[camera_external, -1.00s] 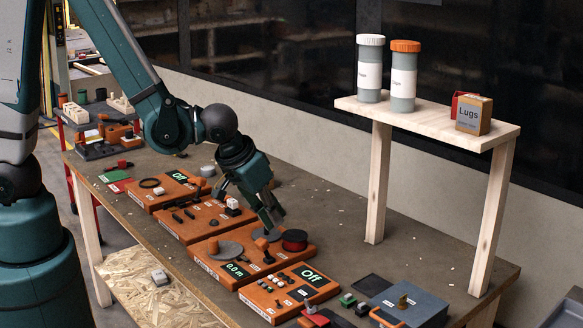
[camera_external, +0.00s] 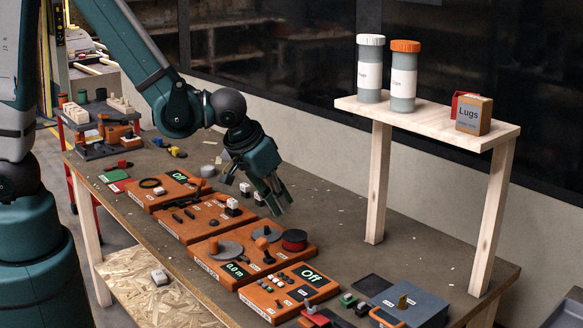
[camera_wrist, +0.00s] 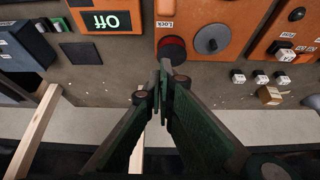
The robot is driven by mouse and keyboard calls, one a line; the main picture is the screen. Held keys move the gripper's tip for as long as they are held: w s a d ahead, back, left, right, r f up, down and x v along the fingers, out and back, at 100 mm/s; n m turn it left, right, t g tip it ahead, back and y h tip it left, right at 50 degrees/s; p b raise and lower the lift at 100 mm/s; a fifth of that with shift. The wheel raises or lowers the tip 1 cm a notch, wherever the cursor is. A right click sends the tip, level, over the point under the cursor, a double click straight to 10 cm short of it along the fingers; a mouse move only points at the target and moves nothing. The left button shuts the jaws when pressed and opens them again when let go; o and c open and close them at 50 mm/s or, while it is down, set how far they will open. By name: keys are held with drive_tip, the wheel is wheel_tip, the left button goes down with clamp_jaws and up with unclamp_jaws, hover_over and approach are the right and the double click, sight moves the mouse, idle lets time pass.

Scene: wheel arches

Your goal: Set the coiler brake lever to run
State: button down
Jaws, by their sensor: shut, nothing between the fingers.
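The coiler panel is an orange box (camera_external: 208,269) with a "0.0 m" display, a large grey disc (camera_external: 225,249) and a red-topped dark spool (camera_external: 294,240). A small dark upright part (camera_external: 268,257) in front of the spool looks like the brake lever; its setting is too small to tell. In the wrist view a "LOCK" label (camera_wrist: 165,24) shows beside the spool (camera_wrist: 172,50); the lever is not clear there. My gripper (camera_external: 278,208) is shut and empty, above and behind the panel, apart from it. Its fingertips (camera_wrist: 163,76) show near the spool in the wrist view.
An orange panel reading "Off" (camera_external: 312,274) stands to the right, and more orange panels (camera_external: 185,222) stand to the left. A wooden shelf (camera_external: 430,118) with jars and a Lugs box rises at the back right.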

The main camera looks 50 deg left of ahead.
drive_tip(key=s+v, duration=0.1)
drive_tip(key=v, duration=0.6)
drive_tip(key=shift+s+p, duration=0.4)
idle(0.7)
drive_tip(key=s+a+r+b, duration=0.2)
drive_tip(key=s+a+r, duration=0.2)
drive_tip(key=a, duration=0.8)
drive_tip(key=s+a+r+t+b, duration=0.1)
drive_tip(key=s+a+r+b, duration=0.2)
drive_tip(key=a, duration=1)
drive_tip(key=shift+s+a+r, duration=0.3)
drive_tip(key=shift+s+r, duration=0.7)
drive_tip(key=shift+s, duration=1.05)
drive_tip(key=c, duration=3.2)
unclamp_jaws()
drive_tip(key=shift+c, duration=0.2)
